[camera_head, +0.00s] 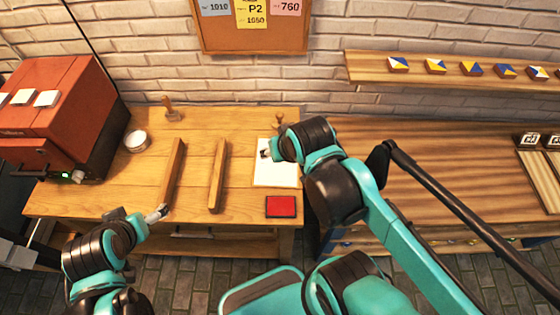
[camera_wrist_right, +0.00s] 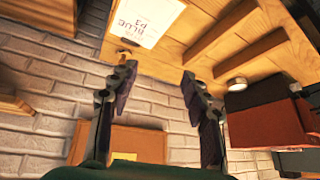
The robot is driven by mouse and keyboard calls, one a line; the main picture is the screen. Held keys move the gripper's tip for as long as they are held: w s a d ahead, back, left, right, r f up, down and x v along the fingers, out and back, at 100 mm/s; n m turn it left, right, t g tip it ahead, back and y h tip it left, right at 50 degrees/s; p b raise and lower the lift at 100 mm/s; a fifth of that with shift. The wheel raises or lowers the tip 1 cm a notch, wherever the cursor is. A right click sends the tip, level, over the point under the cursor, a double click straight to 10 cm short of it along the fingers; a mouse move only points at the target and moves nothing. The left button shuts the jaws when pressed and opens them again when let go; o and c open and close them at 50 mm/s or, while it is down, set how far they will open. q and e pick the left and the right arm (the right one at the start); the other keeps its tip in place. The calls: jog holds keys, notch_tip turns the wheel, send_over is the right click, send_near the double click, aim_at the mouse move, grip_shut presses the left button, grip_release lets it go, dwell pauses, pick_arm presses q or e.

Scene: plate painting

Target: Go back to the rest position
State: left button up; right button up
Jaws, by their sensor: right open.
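My right gripper (camera_head: 266,154) is over the upper left part of a white sheet (camera_head: 275,177) on the wooden workbench, partly hidden by my own arm. In the right wrist view the right gripper (camera_wrist_right: 158,80) has its two fingers spread apart with nothing between them. The sheet (camera_wrist_right: 145,18) also shows there, with printed letters reading "BLUE" and "P2". My left gripper (camera_head: 157,213) is low at the bench's front edge, beside the near end of a wooden bar. It is too small to tell whether its fingers are apart.
Two wooden bars (camera_head: 174,172) (camera_head: 217,175) lie on the bench (camera_head: 110,192). A red pad (camera_head: 281,206) is near the front edge. Wooden-handled stamps (camera_head: 170,110) (camera_head: 279,119) stand at the back. A round tin (camera_head: 137,141) sits by the red oven (camera_head: 58,105). A tile shelf (camera_head: 450,82) is right.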

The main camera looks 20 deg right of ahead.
jog(key=shift+s+a+f+n+t, duration=0.2)
jog(key=shift+s+f+n, duration=0.2)
jog(key=shift+s+f, duration=0.15)
jog(key=shift+s+a+f+n+t, duration=0.15)
jog(key=shift+s+f+n, duration=0.25)
jog(key=shift+s, duration=0.25)
